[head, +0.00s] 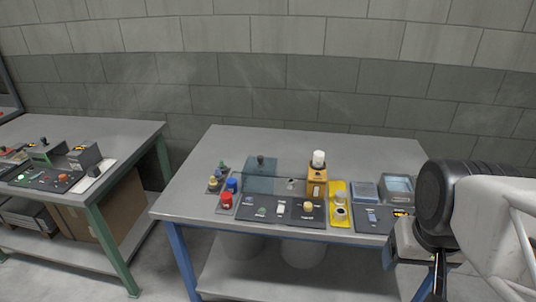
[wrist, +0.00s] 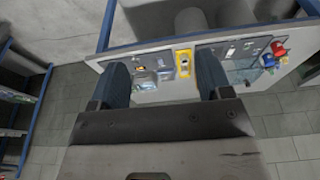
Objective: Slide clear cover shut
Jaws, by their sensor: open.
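A clear bluish flat panel (head: 261,178) with a dark knob (head: 261,160) lies toward the back of the table, behind a dark control panel (head: 277,209); it looks like the clear cover. Its track is too small to make out. My gripper (head: 420,272) is at the table's front right corner, well right of the cover. In the wrist view my gripper (wrist: 163,80) has its two dark fingers spread wide with nothing between them.
A wooden block with a white knob (head: 318,172), a yellow holder (head: 340,211), two clear-topped boxes (head: 365,191) (head: 398,188) and red and blue knobs (head: 226,199) stand around the panel. A second bench (head: 120,140) is at left. The table's back strip is clear.

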